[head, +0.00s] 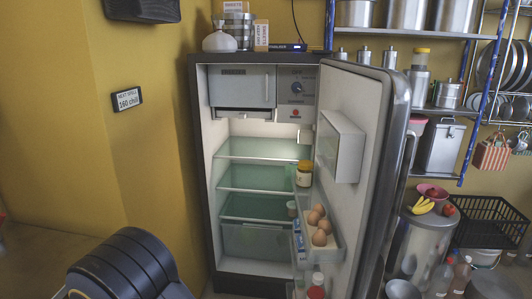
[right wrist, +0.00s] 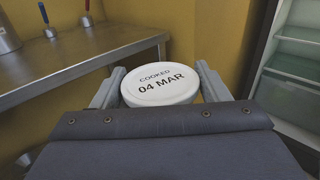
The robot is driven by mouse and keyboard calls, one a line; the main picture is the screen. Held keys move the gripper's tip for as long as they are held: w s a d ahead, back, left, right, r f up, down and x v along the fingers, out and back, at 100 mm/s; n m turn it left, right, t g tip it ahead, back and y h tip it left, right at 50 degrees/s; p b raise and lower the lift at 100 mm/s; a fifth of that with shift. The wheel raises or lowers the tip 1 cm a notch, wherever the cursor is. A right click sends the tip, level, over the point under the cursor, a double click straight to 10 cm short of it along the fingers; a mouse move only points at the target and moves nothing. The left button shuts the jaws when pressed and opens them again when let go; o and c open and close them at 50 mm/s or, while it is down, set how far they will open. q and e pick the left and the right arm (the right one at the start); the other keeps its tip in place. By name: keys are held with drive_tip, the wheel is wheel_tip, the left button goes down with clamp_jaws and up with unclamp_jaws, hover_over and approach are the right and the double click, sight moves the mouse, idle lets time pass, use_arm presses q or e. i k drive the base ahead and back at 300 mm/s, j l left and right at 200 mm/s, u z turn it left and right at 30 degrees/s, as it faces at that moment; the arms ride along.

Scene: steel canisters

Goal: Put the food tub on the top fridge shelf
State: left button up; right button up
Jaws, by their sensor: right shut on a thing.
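The food tub (right wrist: 160,87) shows in the right wrist view as a round white lid marked "COOKED 04 MAR". My right gripper (right wrist: 160,79) is shut on it, one finger on each side. The tub's body is hidden under the lid and behind the wrist. The fridge (head: 262,200) stands open in the head view, and the top fridge shelf (head: 262,149) is bare glass below the freezer box. The fridge edge also shows at the right of the right wrist view (right wrist: 300,60), apart from the tub. My left gripper is in neither view.
The open fridge door (head: 350,120) swings out on the right, with eggs (head: 319,226) and a jar (head: 304,173) in its racks. A steel counter (right wrist: 95,70) lies left of the tub in the wrist view. Wall racks (head: 440,108) with canisters stand right.

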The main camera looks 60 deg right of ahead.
sight(254, 153)
drive_tip(key=i+l+z, duration=0.55)
drive_tip(key=i, duration=0.2)
drive_tip(key=i+l+z, duration=0.25)
drive_tip(key=i, duration=0.5)
